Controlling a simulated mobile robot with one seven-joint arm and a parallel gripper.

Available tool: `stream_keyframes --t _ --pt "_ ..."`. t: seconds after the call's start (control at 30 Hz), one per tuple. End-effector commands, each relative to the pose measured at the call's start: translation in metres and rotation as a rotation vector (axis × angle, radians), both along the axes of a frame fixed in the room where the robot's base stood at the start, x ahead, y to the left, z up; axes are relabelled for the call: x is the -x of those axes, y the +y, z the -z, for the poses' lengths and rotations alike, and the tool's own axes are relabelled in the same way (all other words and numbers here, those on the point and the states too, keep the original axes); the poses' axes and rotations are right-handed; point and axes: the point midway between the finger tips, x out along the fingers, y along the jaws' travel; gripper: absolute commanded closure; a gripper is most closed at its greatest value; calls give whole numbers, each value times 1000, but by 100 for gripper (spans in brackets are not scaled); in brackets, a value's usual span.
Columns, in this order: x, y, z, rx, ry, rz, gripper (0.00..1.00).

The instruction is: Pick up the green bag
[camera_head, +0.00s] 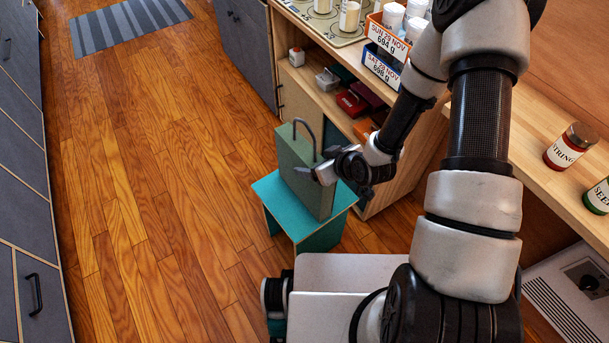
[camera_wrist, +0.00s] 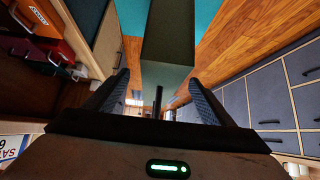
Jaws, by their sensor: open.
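The green bag (camera_head: 304,172), a boxy upright case with a dark handle on top, stands on a teal stool (camera_head: 268,192). My gripper (camera_head: 318,173) is at the bag's right side, near its upper part. In the wrist view, the gripper's two dark fingers (camera_wrist: 159,80) are spread apart, with the bag (camera_wrist: 168,38) ahead in the gap between them. The bag's dark handle (camera_wrist: 158,98) shows between the fingers. I cannot tell whether either finger touches the bag. My arm hides part of the space to the bag's right.
A wooden shelf unit (camera_head: 300,75) with small boxes stands right behind the stool. Jars (camera_head: 570,145) stand on a counter at the right. Grey drawers (camera_head: 25,170) line the left side. The wooden floor (camera_head: 150,200) left of the stool is clear.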

Motion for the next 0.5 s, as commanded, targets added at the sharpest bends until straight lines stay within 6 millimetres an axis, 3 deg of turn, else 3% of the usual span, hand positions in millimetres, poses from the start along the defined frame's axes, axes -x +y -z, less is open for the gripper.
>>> stream_keyframes --t 0.5 --pt "-32 26 38 1 0 -1 23"
